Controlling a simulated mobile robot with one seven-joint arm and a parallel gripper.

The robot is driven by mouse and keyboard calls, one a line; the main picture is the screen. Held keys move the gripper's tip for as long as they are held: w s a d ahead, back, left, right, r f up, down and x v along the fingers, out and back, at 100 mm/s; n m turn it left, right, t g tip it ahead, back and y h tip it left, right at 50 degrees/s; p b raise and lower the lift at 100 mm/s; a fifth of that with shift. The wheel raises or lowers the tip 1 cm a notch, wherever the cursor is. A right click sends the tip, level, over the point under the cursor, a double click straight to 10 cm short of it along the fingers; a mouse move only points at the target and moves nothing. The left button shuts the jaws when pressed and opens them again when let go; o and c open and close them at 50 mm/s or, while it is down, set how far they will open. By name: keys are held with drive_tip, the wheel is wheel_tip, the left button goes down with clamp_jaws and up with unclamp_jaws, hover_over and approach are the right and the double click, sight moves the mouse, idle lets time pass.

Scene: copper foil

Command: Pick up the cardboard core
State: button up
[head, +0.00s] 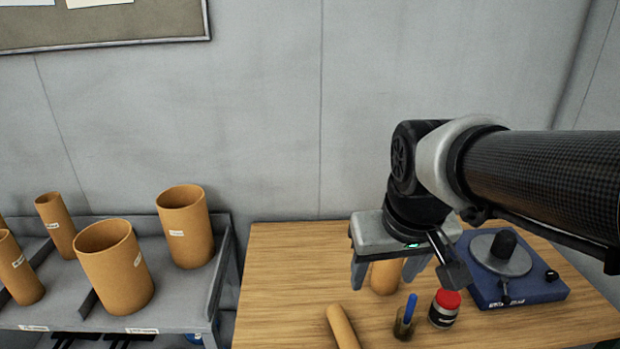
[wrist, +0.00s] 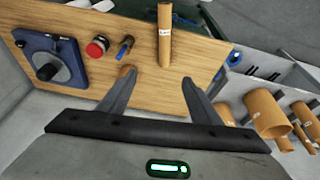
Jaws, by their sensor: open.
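Two tan cardboard cores are on the wooden table. A short one (head: 386,281) shows in the head view behind and below my gripper (head: 384,272), partly hidden by it. In the wrist view its visible part (wrist: 125,71) is small, near the left fingertip and partly covered by that finger. A longer, slimmer core (head: 343,328) is at the table's front, cut off by the frame; in the wrist view it (wrist: 165,35) carries a white label. My gripper is open and points down, with bare table between its fingers in the wrist view (wrist: 158,78).
A cup with a blue-handled tool (head: 405,318), a red-lidded jar (head: 444,309) and a blue turntable device (head: 510,272) stand right of the cores. A grey rack (head: 190,300) at left holds several larger tan tubes. The back left of the table (head: 285,250) is clear.

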drive_tip(key=w+f+n+g+b, duration=0.1)
drive_tip(key=w+f+g+b, duration=0.1)
drive_tip(key=w+f, duration=0.5)
drive_tip(key=w+f+n+g+b, duration=0.1)
drive_tip(key=w+f, duration=0.2)
drive_tip(key=f, duration=0.7)
hover_over(352, 345)
drive_tip(key=shift+g, duration=0.4)
wheel_tip(352, 345, down, 13)
drive_tip(key=shift+f+b, duration=0.1)
drive_tip(key=shift+b, duration=0.2)
drive_tip(key=shift+f, duration=3.15)
drive_tip(key=c, duration=1.2)
